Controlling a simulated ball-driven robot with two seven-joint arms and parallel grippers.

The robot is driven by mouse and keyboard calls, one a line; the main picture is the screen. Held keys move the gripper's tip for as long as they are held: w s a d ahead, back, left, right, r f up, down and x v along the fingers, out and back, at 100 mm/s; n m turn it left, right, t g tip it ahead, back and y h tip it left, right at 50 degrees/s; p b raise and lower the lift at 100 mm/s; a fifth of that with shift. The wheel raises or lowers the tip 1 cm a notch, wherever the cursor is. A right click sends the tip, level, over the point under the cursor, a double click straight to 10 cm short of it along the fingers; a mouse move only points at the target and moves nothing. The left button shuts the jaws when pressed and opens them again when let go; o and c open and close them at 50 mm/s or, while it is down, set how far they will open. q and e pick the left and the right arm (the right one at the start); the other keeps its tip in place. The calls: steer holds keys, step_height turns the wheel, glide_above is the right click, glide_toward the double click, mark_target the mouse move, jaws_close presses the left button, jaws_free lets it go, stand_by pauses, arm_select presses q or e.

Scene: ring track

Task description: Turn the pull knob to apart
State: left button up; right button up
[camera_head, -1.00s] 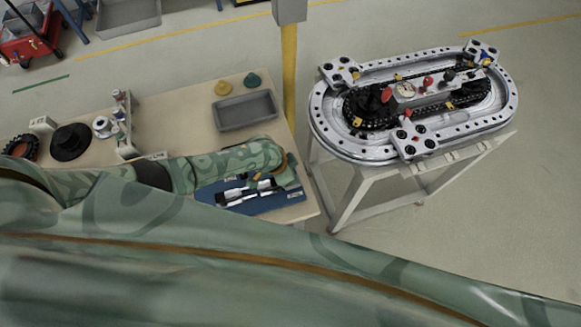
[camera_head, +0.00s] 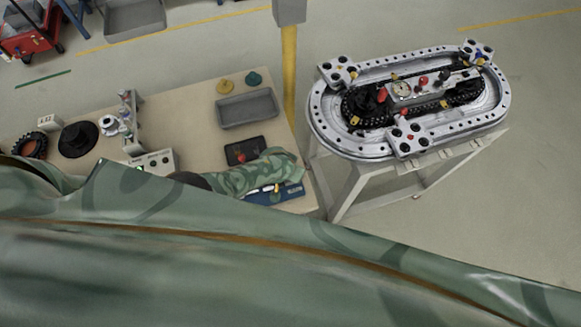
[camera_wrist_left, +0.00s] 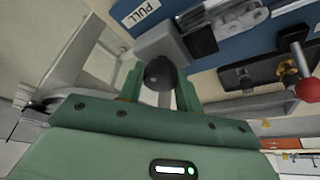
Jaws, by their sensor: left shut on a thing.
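The pull knob (camera_wrist_left: 160,74) is a dark round ball in the left wrist view, below a grey block on a blue board (camera_wrist_left: 232,45). A white label reading PULL (camera_wrist_left: 141,11) lies beside it. My left gripper (camera_wrist_left: 158,82) has its two green fingers on either side of the ball and is shut on it. In the head view my left forearm covers the knob and most of the blue board (camera_head: 292,194), so my left gripper is hidden there. My right gripper is not in view.
A dark plate with a red-knobbed lever (camera_head: 242,154) is close beside my left arm; the red ball (camera_wrist_left: 308,89) also shows in the wrist view. A grey tray (camera_head: 247,109) is behind. The oval ring track (camera_head: 400,150) stands on a separate stand to the right.

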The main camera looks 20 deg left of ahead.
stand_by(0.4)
arm_select(q)
steer(key=o, duration=1)
steer(key=p+v, duration=0.7)
steer(key=v, duration=0.9)
steer(key=shift+s, duration=0.2)
